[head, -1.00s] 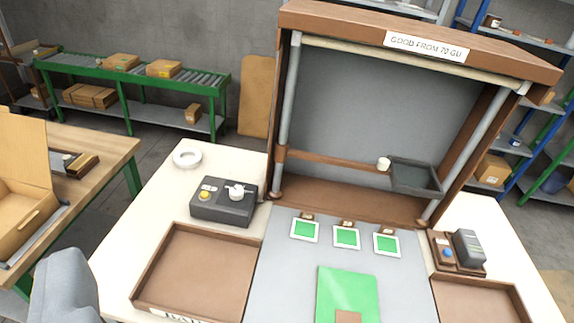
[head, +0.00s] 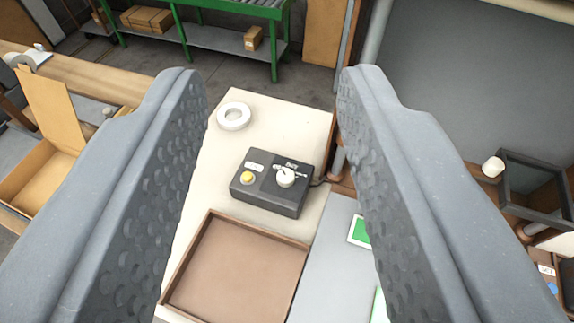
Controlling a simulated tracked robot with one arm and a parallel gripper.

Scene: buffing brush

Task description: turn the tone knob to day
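The tone knob (head: 285,176) is a round white knob on the right half of the top of a dark control box (head: 270,204). Small white markings surround it, too small to read surely, and a dark pointer line shows on it. A yellow button (head: 247,178) sits to its left under a white label. My gripper (head: 268,84) is wide open and empty. Its two grey padded fingers frame the box from left and right in the picture, and the box lies beyond them, untouched.
A booth with a grey back panel (head: 470,90) rises at the right. An open carton (head: 52,125) is at the left.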

